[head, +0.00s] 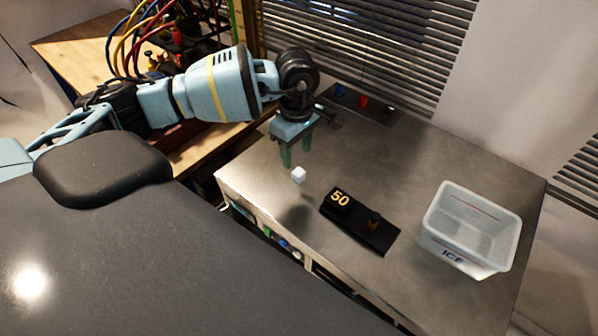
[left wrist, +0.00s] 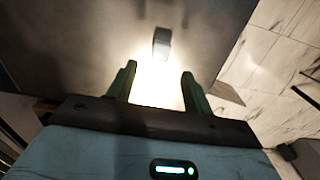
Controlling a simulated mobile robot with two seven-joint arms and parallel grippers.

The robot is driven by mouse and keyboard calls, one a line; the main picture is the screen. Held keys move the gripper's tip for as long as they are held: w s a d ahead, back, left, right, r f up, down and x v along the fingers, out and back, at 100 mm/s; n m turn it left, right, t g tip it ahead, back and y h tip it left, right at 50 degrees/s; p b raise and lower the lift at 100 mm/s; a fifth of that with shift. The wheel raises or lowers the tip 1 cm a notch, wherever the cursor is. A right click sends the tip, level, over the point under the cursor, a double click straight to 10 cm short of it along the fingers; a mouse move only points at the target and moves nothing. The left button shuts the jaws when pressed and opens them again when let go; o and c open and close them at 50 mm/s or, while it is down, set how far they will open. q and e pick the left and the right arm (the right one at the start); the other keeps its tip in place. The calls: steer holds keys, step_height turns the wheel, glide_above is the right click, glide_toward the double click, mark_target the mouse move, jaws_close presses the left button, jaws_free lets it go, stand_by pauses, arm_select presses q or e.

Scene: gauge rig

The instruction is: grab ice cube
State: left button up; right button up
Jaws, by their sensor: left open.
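A small white ice cube (head: 298,175) shows near the left side of the metal table (head: 400,150). My left gripper (head: 296,161) points down just above and behind it in the head view, with its two green fingers apart and nothing between them. In the left wrist view the cube (left wrist: 161,43) lies ahead of the open left gripper (left wrist: 160,76), beyond the fingertips and roughly centred between them. A clear tub marked ICE (head: 470,228) stands at the right of the table and looks empty. My right gripper is not in view.
A black gauge block showing 50 (head: 360,219) lies on the table between the cube and the tub. A dark panel with red and blue parts (head: 358,101) is at the back edge. A wooden bench with cables (head: 88,57) is at the left. Bare metal surrounds the gauge.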

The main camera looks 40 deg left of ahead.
mark_target(298, 171)
arm_select(q)
steer(key=shift+f, duration=3)
steer(key=c, duration=1.1)
steer(key=shift+o, duration=0.2)
steer(key=shift+r, duration=0.1)
steer(key=shift+r, duration=0.55)
step_height(298, 171, up, 2)
steer(key=shift+r, duration=0.15)
steer(key=s+d+r, duration=0.1)
steer(key=s+d, duration=0.2)
steer(key=s, duration=1.2)
steer(key=shift+s+d+r, duration=0.15)
steer(key=shift+s+r, duration=0.1)
steer(key=shift+s, duration=0.1)
